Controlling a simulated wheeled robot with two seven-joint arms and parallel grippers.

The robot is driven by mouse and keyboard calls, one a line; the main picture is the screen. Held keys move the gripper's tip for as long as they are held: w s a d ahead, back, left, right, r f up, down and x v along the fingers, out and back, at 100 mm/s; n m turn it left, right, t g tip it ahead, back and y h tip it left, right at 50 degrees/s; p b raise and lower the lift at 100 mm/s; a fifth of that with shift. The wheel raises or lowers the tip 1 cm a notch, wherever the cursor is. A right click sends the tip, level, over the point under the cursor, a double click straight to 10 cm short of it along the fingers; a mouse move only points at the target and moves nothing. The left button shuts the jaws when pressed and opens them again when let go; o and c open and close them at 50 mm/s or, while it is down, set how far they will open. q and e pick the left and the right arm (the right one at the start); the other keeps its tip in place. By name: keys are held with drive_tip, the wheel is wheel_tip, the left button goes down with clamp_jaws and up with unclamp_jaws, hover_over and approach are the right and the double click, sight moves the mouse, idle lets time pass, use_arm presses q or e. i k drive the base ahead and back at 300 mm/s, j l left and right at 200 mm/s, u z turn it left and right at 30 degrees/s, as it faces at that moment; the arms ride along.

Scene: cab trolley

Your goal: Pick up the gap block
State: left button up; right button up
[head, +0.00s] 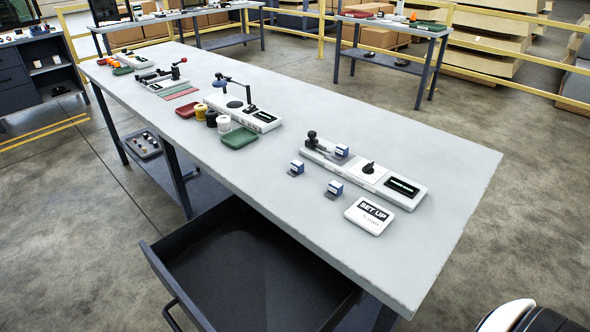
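Two small blue-and-white blocks with grey bases stand on the near right part of the long light-grey table (400,140): one block (297,167) on the left and another block (335,188) nearer the front. A third similar block (342,151) sits on a white fixture (325,160) with a black knob post, a dial and a dark display. The print on the blocks is too small to read, so I cannot tell which is the gap block. Neither of my grippers is in view.
A white "SET UP" card (370,215) lies in front of the fixture. A dark drawer (255,275) stands open below the table's front edge. Cups, a green tray (239,138) and other fixtures stand farther left. The table's right end is clear.

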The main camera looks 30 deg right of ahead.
sight(297, 167)
drive_tip(key=i+j+z, duration=0.1)
drive_tip(key=i+z, duration=0.15)
drive_tip(key=z, duration=0.15)
drive_tip(key=i+j+z, duration=0.2)
drive_tip(key=z, duration=0.2)
drive_tip(key=i+j+z, duration=0.25)
drive_tip(key=z, duration=0.15)
drive_tip(key=i+j+z, duration=0.15)
drive_tip(key=j+z, duration=0.2)
